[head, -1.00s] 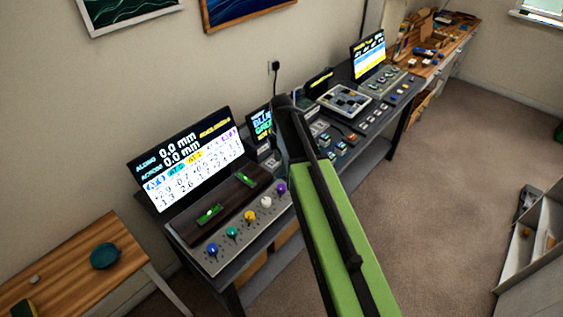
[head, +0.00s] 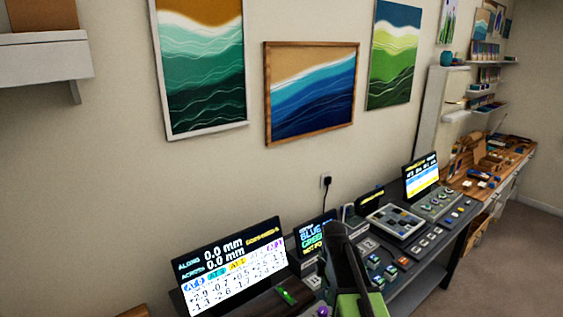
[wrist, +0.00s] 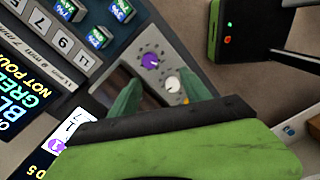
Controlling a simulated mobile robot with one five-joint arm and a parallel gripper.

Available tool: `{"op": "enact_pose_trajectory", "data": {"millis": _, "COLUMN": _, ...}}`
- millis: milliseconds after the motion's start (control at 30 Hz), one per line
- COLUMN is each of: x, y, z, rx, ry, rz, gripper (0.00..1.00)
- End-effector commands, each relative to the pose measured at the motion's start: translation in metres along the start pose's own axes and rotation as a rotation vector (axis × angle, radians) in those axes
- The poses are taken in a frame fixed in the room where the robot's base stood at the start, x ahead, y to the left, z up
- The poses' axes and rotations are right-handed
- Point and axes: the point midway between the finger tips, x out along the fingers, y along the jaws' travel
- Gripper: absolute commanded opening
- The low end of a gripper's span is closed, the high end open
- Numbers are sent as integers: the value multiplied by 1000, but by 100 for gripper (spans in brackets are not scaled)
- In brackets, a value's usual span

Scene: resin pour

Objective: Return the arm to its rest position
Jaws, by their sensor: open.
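My arm, green with a dark end (head: 345,258), rises from the bottom of the head view in front of the console bench. Its gripper cannot be made out there. In the wrist view my gripper (wrist: 161,84) shows two green fingers set apart, with nothing between them. The fingers point towards a grey panel with a purple knob (wrist: 150,61) and a white knob (wrist: 172,84). I cannot tell how far the fingertips are from the panel.
A screen reading 0.0 mm (head: 232,268) stands at the bottom left. A button panel (head: 396,222) and a second screen (head: 421,177) stand farther right. A wooden bench (head: 490,165) is beyond. Framed paintings (head: 310,92) hang above. Carpet at right is clear.

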Motion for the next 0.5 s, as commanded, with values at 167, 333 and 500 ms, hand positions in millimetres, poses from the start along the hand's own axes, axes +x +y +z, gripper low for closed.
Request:
{"op": "enact_pose_trajectory", "data": {"millis": 167, "x": 42, "y": -59, "z": -8, "rx": 407, "ry": 0, "rz": -1, "gripper": 56}}
{"op": "enact_pose_trajectory", "data": {"millis": 333, "x": 52, "y": -97, "z": -13, "rx": 891, "ry": 0, "rz": -1, "gripper": 56}}
{"op": "enact_pose_trajectory", "data": {"millis": 500, "x": 49, "y": -118, "z": -16, "rx": 1407, "ry": -1, "rz": -2, "gripper": 56}}
